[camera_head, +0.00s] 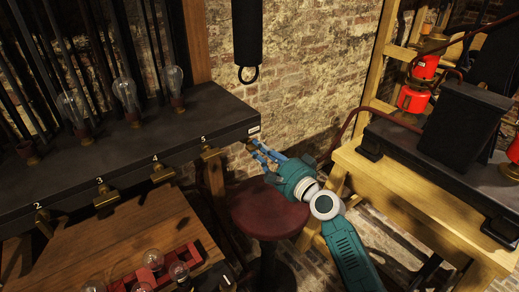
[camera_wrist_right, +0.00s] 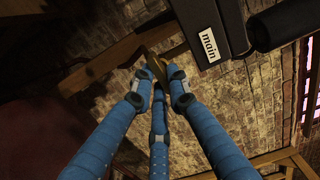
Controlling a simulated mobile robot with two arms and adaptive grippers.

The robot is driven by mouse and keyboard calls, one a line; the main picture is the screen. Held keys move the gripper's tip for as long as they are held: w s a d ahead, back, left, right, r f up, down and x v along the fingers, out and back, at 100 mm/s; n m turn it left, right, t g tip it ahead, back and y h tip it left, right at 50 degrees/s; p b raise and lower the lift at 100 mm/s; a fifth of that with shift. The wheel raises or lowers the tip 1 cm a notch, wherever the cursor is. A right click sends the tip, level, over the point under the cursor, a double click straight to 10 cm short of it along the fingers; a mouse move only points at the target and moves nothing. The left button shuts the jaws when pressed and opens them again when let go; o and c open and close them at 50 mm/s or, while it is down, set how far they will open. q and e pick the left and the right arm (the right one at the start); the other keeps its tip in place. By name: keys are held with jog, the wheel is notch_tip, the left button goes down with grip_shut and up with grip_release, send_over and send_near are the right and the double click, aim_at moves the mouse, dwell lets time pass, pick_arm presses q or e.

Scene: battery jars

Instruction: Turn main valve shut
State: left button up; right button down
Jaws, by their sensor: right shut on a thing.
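The main valve is a small brass piece (camera_wrist_right: 156,66) under the end of the dark bench, below a white label reading "main" (camera_wrist_right: 208,45). The label also shows at the bench corner in the head view (camera_head: 254,130). My right gripper (camera_head: 258,150) reaches up to that corner from the lower right. In the wrist view its blue fingers (camera_wrist_right: 156,80) are closed around the brass valve, which they partly hide. How far the valve is turned cannot be told. My left gripper is not in view.
Brass valves numbered 2 to 5, such as valve 5 (camera_head: 211,154), line the front edge of the dark bench (camera_head: 205,108). Glass bulbs (camera_head: 126,92) stand on it. A red stool (camera_head: 268,214) is below my right gripper. A wooden table (camera_head: 425,190) stands right.

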dwell(0.3)
jog(key=c, duration=1.7)
grip_release()
jog(key=v, duration=1.2)
jog(key=shift+f, duration=0.15)
